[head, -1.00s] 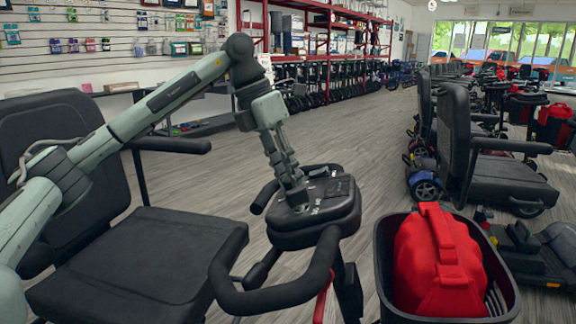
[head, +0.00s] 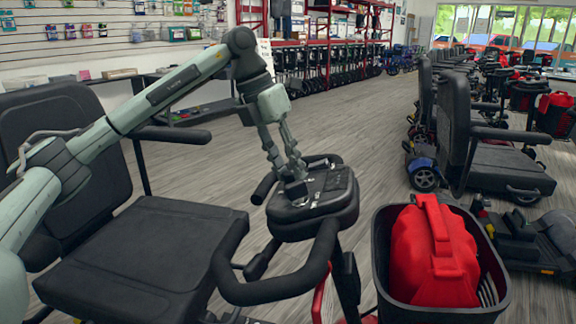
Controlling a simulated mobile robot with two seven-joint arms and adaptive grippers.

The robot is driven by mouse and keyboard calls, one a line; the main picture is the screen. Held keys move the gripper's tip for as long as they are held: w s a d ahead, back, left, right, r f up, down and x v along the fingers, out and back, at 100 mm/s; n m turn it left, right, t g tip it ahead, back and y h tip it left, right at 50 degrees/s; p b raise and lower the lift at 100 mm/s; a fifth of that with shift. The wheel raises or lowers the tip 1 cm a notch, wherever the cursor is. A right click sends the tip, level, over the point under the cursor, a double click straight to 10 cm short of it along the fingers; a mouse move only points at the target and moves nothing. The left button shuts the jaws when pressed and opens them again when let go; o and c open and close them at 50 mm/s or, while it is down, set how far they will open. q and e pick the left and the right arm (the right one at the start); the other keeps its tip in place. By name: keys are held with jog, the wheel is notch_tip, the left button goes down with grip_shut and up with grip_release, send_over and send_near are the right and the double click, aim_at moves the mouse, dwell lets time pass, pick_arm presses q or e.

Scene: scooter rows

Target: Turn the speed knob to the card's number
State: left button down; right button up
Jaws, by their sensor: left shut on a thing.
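The scooter's control console (head: 318,205) is a dark panel on top of the tiller, with black loop handlebars (head: 290,285) around it. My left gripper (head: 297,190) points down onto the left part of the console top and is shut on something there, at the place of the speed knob. The knob itself is hidden by the fingers and too small to make out. Small pale marks show on the panel around the fingertips. I cannot make out a card with a number. My right gripper is not in view.
A black scooter seat (head: 140,255) with armrests stands at the left. A black basket (head: 388,300) holding a red bag (head: 432,255) is right of the tiller. More scooters (head: 480,150) line the right side. The grey floor between is clear.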

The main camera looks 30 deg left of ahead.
pick_arm(q)
jog(key=c, duration=1.2)
grip_release()
jog(key=v, duration=1.2)
jog(key=shift+a, duration=0.15)
jog(key=shift+w, duration=0.1)
